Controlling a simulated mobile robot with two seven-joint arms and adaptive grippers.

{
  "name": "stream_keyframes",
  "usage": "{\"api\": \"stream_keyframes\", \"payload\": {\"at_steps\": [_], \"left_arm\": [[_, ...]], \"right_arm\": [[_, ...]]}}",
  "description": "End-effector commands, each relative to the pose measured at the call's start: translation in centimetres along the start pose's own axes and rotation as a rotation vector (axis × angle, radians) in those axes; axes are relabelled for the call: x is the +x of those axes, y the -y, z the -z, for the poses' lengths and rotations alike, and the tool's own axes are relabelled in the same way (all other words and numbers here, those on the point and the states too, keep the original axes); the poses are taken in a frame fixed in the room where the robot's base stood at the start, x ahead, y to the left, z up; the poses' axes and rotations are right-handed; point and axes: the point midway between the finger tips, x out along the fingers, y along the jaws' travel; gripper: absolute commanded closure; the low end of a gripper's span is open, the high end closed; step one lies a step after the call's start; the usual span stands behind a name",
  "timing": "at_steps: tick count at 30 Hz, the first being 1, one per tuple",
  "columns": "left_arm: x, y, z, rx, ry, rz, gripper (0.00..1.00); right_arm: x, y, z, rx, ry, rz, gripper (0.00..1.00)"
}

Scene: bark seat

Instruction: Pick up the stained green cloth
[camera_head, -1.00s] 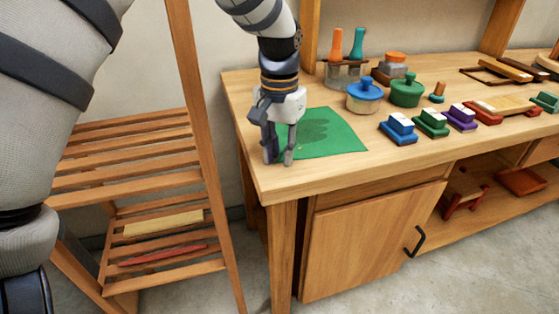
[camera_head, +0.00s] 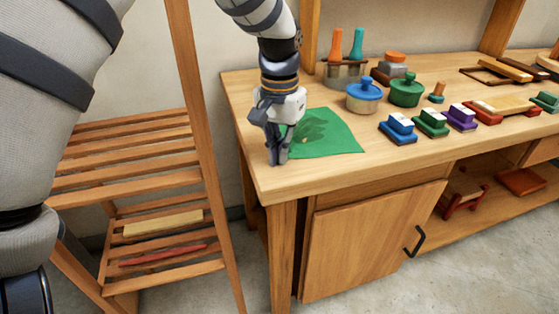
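The green cloth (camera_head: 335,143) with a darker stain lies on the left end of the wooden workbench top (camera_head: 330,178). My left gripper (camera_head: 277,158) points down at the cloth's left edge. Its fingers are close together, with the cloth's left edge between or just behind them, and the cloth is slightly rumpled there. The cloth still rests on the bench. The exact contact at the fingertips is small and partly hidden by the fingers. My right gripper is not in view.
A slatted wooden rack (camera_head: 130,165) stands left of the bench. The bench's front left corner is clear.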

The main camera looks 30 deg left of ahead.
Motion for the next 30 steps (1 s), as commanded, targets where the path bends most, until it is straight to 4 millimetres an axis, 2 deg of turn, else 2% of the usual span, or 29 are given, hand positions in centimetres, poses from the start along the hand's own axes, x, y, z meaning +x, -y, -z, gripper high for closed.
{"api": "stream_keyframes", "payload": {"at_steps": [1, 11, 13, 20, 24, 27, 30], "left_arm": [[0.8, 0.0, -0.3, 0.0, 0.019, 0.0, 1.0], [0.8, 0.0, -0.4, 0.0, 0.021, 0.0, 1.0], [0.3, 0.0, -0.4, 0.0, 0.018, 0.0, 1.0], [-6.3, 0.0, -0.1, 0.0, -0.004, 0.0, 1.0], [-9.5, 0.0, 0.0, 0.0, 0.002, 0.001, 1.0], [-11.2, 0.0, 0.0, 0.0, 0.005, 0.001, 1.0], [-11.8, 0.0, -0.1, 0.0, 0.008, 0.001, 1.0]], "right_arm": [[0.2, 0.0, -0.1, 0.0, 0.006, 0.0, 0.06], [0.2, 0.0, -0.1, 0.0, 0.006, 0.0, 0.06], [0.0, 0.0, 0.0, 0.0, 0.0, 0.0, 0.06], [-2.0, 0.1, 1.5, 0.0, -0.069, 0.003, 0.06], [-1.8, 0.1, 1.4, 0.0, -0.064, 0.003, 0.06], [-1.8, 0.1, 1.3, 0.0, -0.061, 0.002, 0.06], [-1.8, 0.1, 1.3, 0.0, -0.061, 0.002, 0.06]]}}
